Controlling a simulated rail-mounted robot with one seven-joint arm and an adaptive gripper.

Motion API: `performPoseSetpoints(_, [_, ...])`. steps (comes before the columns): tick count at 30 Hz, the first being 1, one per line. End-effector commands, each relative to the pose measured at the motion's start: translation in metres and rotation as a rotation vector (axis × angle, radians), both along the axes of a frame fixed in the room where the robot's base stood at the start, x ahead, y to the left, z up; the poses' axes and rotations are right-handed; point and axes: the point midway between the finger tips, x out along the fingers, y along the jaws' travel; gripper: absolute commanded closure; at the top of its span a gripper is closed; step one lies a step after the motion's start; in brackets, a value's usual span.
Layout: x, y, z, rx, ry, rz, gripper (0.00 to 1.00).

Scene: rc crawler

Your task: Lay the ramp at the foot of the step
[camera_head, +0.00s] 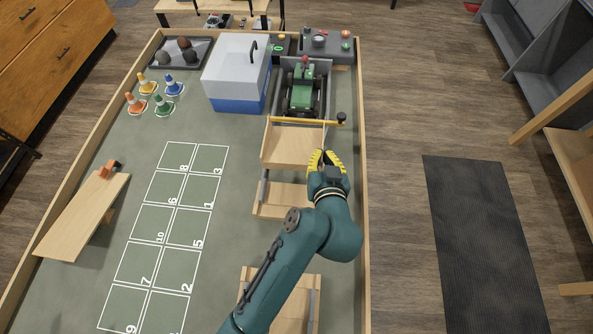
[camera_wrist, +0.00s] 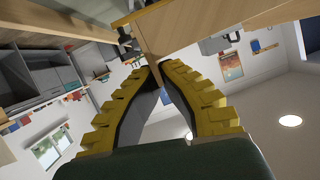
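A sloping wooden board (camera_head: 82,222) with an orange piece (camera_head: 110,168) at its far end lies at the left of the table; it looks like the ramp. A pale wooden block or panel (camera_head: 290,146) stands in front of the yellow bar, with a lower wooden piece (camera_head: 286,198) nearer me; I cannot tell which part is the step. My gripper (camera_head: 325,155) is at the pale panel's right side. In the wrist view its yellow fingertips (camera_wrist: 165,66) are close together at a corner of a wooden panel (camera_wrist: 190,28). I cannot tell whether they grip it.
A green crawler (camera_head: 302,88) sits behind the yellow bar (camera_head: 295,121). Another wooden piece (camera_head: 254,282) lies partly behind my arm. Small cones (camera_head: 164,103), a white-and-blue box (camera_head: 232,75) and a rock tray (camera_head: 170,55) stand farther back. The numbered grid (camera_head: 160,235) is clear.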

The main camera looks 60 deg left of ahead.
Motion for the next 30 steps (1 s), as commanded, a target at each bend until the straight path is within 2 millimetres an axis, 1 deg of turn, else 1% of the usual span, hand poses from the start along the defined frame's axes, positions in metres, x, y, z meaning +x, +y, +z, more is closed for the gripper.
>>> performPoseSetpoints(3, [-0.001, -0.002, -0.009, 0.025, 0.027, 0.011, 1.0])
performPoseSetpoints(7, [-0.001, -0.002, -0.035, 0.023, 0.029, 0.01, 1.0])
performPoseSetpoints(11, [0.0, -0.003, -0.054, 0.024, 0.028, 0.008, 1.0])
performPoseSetpoints(15, [-0.001, -0.003, -0.082, 0.024, 0.03, 0.006, 1.0])
performPoseSetpoints(18, [0.0, -0.003, -0.096, 0.024, 0.026, 0.006, 1.0])
performPoseSetpoints(25, [0.0, -0.003, -0.1, 0.024, 0.023, 0.006, 1.0])
performPoseSetpoints(26, [0.0, -0.003, -0.101, 0.022, 0.026, 0.007, 0.95])
performPoseSetpoints(30, [-0.001, -0.003, -0.101, 0.022, 0.026, 0.007, 0.68])
